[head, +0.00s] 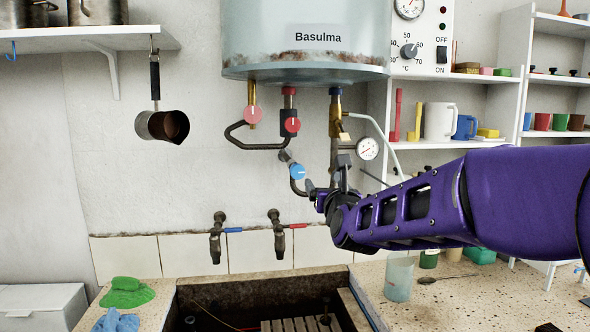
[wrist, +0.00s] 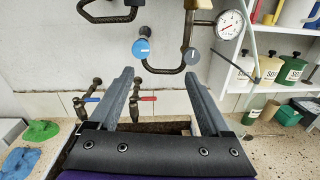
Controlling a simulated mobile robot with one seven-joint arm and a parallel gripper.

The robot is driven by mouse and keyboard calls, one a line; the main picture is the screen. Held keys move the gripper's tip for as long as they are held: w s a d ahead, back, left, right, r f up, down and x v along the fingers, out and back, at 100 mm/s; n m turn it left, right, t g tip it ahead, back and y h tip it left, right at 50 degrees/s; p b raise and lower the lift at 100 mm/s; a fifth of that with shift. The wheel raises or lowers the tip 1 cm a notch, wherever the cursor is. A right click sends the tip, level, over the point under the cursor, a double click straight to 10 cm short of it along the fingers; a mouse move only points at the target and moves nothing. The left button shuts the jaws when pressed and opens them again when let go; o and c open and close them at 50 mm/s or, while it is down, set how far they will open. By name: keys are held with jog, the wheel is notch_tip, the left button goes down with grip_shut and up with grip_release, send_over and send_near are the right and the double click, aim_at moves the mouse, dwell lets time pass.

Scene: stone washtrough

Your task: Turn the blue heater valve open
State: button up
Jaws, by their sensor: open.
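The blue heater valve (head: 297,172) is a round blue knob with a white mark, on a dark pipe under the heater (head: 310,68). In the wrist view the blue valve (wrist: 141,48) shows beyond the fingertips, nearer the left finger. Its white mark lies roughly level there. My gripper (head: 327,178) is just right of the valve in the head view, open and empty. In the wrist view my gripper (wrist: 160,76) has its two fingers wide apart, with nothing between the tips. I see no contact with the valve.
A tan-grey knob (wrist: 191,56) stands right of the blue valve. Taps with blue (head: 234,230) and red (head: 297,226) handles are below, over the stone trough (head: 225,283). Shelves (head: 508,80) stand right.

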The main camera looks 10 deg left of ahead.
jog(key=s+a+f+y, duration=0.1)
jog(key=a, duration=0.2)
jog(key=p, duration=0.3)
send_near(298, 173)
jog(key=x, duration=1)
grip_shut()
